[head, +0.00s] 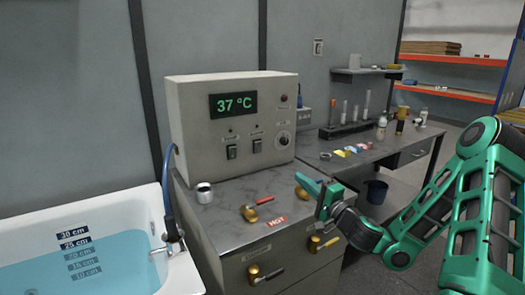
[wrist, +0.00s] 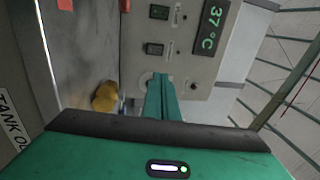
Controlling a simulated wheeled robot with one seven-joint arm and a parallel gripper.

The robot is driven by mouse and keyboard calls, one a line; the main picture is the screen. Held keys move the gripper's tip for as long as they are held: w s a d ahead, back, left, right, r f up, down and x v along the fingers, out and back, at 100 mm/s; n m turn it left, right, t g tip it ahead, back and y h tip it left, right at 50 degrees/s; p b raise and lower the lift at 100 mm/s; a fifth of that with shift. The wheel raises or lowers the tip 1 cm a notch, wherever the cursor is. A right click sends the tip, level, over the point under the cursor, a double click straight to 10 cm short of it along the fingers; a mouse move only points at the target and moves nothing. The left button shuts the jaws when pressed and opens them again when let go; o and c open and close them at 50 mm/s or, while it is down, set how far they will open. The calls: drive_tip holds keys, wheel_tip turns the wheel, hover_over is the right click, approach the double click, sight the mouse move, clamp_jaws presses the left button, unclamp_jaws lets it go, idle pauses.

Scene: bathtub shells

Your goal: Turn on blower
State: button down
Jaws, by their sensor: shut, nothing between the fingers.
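A grey control box (head: 225,125) stands on the cabinet, its display reading 37 °C. Its front has a green-lit left switch (head: 232,152), a darker right switch (head: 257,146) and a round dial (head: 283,141) at the right. Their labels are too small to read, so I cannot tell which works the blower. My gripper (head: 301,182) is shut and empty, in front of the box and below the dial in the head view. In the wrist view my gripper's fingertips (wrist: 160,78) point at the panel, overlapping the dial area and below the right switch (wrist: 153,48).
Brass valves with red and black handles are on the cabinet; one red-handled valve (head: 250,213) is near my gripper. A water-filled bathtub (head: 170,275) is at left. A workbench (head: 400,148) with bottles is behind.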

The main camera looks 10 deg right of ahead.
drive_tip(key=shift+a, duration=0.1)
approach(259, 144)
drive_tip(key=x, duration=0.5)
drive_tip(key=shift+w+a+r, duration=0.1)
drive_tip(key=shift+w+a, duration=0.05)
drive_tip(key=shift+w, duration=0.05)
drive_tip(key=shift+w+r, duration=0.1)
drive_tip(key=shift+w, duration=0.4)
